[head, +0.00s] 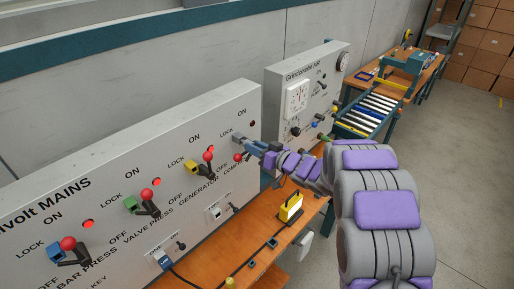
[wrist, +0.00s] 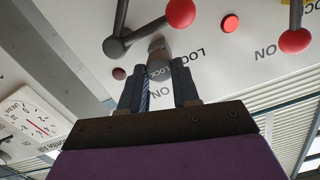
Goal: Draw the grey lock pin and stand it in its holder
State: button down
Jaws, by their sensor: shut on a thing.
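My gripper (head: 252,146) reaches the fourth lever station, at the right end of the mains panel (head: 215,118). In the wrist view my gripper (wrist: 160,80) has its two fingers on either side of the grey lock pin (wrist: 159,62) and is shut on it. The pin is close to the panel beside a dark lever with a red ball (wrist: 180,12); I cannot tell whether it is still seated.
Blue (head: 55,254), green (head: 130,204) and yellow (head: 190,167) locks sit at the other levers. A yellow lamp-like box (head: 291,206) stands on the wooden bench (head: 253,228) below. A second panel (head: 300,72) with a meter is to the right, then a roller conveyor (head: 367,112).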

jog(key=shift+p+x, duration=0.5)
jog(key=shift+x, duration=0.4)
jog(key=c, duration=0.8)
grip_release()
jog(key=shift+r, duration=0.1)
jog(key=shift+o, duration=0.2)
jog(key=v, duration=1.7)
jog(key=shift+d+b, duration=0.2)
jog(key=shift+b, duration=0.2)
